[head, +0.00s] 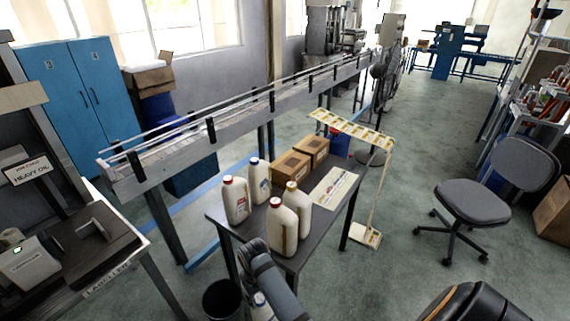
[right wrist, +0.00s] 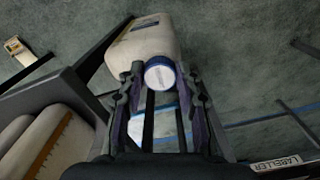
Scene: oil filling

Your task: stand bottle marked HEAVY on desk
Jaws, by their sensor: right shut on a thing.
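My right gripper (head: 252,284) is in front of the desk's near edge. In the right wrist view the gripper (right wrist: 157,90) is shut on a cream bottle (right wrist: 148,42) with a blue-and-white cap, near its neck. The held bottle shows partly in the head view (head: 261,304), low beside the desk and mostly hidden by my arm. Its marking cannot be read. The dark desk (head: 215,216) holds a red-capped bottle (head: 236,201), a blue-capped bottle (head: 259,181), a yellow-capped bottle (head: 299,205) and a nearer red-capped bottle (head: 282,228), all upright. My left gripper is not in view.
Cardboard boxes (head: 291,167) and a pale printed sheet (head: 334,187) are on the desk. A black bin (head: 222,300) stands by its near left leg. The labeller table (head: 118,270) with a HEAVY OIL sign (head: 28,170) is left. A conveyor (head: 240,108) runs behind; a chair (head: 478,202) is right.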

